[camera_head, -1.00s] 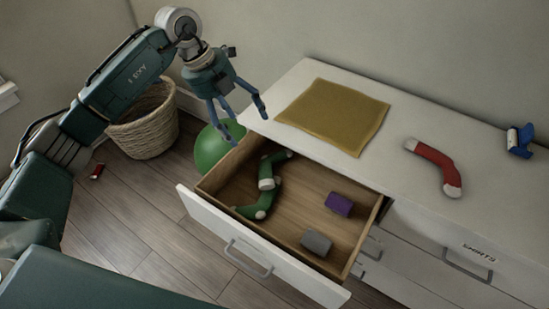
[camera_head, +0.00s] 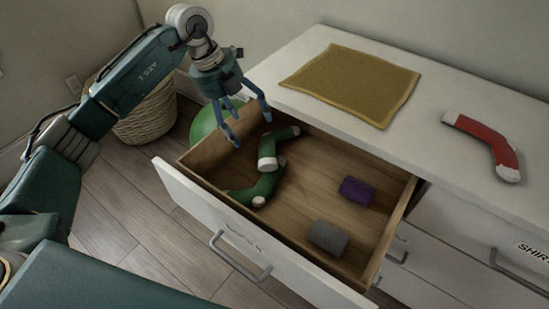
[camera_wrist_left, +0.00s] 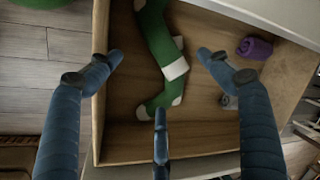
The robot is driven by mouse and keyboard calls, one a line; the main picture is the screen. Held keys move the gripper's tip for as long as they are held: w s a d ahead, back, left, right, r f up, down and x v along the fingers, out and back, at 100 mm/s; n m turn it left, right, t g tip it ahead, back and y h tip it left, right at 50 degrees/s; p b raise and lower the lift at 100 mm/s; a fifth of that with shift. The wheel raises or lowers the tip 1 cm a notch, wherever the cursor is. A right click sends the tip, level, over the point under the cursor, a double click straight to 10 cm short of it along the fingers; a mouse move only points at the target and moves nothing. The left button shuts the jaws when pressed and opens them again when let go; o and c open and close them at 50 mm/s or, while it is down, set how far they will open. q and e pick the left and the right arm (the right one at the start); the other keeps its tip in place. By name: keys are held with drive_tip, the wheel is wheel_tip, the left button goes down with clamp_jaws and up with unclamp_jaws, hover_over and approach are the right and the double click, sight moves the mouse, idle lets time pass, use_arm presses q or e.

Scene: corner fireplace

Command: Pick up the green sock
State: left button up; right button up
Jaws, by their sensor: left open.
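Two green socks with white toes and cuffs lie in the open drawer (camera_head: 312,197). One green sock (camera_head: 280,141) lies at the back left, and the other green sock (camera_head: 262,184) lies nearer the drawer front; they touch or overlap. My left gripper (camera_head: 251,122) is open and empty, above the drawer's left back part. In the left wrist view the upper green sock (camera_wrist_left: 158,35) and the lower green sock (camera_wrist_left: 158,97) show between and beyond the spread fingers of the left gripper (camera_wrist_left: 165,85). My right gripper is not in view.
A purple rolled item (camera_head: 357,190) and a grey one (camera_head: 328,237) lie in the drawer's right part. On the dresser top are a yellow cloth (camera_head: 350,84) and a red sock (camera_head: 487,143). A green ball (camera_head: 207,127) and a wicker basket (camera_head: 147,115) stand left of the drawer.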

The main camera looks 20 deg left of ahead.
sight(262, 151)
use_arm(q)
drive_tip(key=b+x, duration=0.1)
drive_tip(key=x, duration=0.6)
drive_tip(key=shift+f, duration=0.45)
drive_tip(key=x, duration=0.4)
drive_tip(key=shift+w+d+f+b, duration=0.1)
drive_tip(key=shift+d+f+b, duration=0.05)
drive_tip(key=shift+f+b, duration=0.2)
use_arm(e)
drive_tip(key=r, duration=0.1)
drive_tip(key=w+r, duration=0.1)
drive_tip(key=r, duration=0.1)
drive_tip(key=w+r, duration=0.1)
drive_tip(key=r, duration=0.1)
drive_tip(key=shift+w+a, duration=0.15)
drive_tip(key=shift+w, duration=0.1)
use_arm(q)
drive_tip(key=shift+r, duration=0.1)
drive_tip(key=c, duration=1)
drive_tip(key=shift+c, duration=0.4)
drive_tip(key=shift+r, duration=0.1)
